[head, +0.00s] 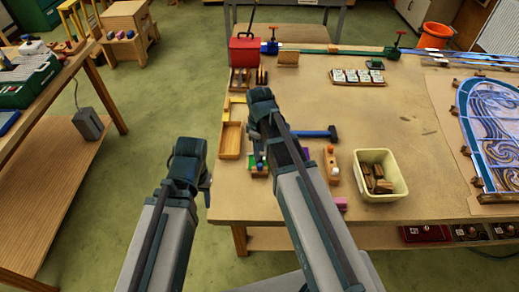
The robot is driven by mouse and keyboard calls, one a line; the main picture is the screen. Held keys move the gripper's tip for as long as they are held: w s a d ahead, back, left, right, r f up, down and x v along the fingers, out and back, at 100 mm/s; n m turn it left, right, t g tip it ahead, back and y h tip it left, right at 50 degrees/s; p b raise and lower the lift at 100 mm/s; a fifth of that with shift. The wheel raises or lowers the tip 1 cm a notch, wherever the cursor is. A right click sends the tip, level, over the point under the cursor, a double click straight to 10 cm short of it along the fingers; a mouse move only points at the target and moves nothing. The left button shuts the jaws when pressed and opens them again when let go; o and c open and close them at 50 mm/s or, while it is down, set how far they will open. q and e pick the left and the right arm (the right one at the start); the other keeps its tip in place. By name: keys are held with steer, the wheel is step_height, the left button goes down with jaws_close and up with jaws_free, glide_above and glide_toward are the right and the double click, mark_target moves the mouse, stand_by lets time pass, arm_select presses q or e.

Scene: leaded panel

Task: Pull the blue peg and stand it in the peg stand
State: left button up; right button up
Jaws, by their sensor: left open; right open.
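My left gripper (206,188) hangs over the floor just left of the table's near left corner, open and apart from the objects. My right gripper (258,158) is open above the table's left part, mostly hidden by its own arm. Below it a small block with coloured parts (259,172), green and blue among them, shows in part. I cannot tell whether the blue bit is the blue peg. A wooden block (331,168) with a pale knob and an orange spot stands right of my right arm; I cannot tell whether it is the peg stand.
A blue-headed hammer (320,133) lies behind the wooden block. A cream bin (381,190) with wooden pieces stands to the right. A wooden tray (231,141) lies left of my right arm. The leaded panel (492,130) is far right. The table's middle (400,110) is clear.

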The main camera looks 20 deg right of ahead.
mark_target(260, 165)
step_height(260, 165, down, 8)
steer(key=b, duration=0.7)
jaws_close()
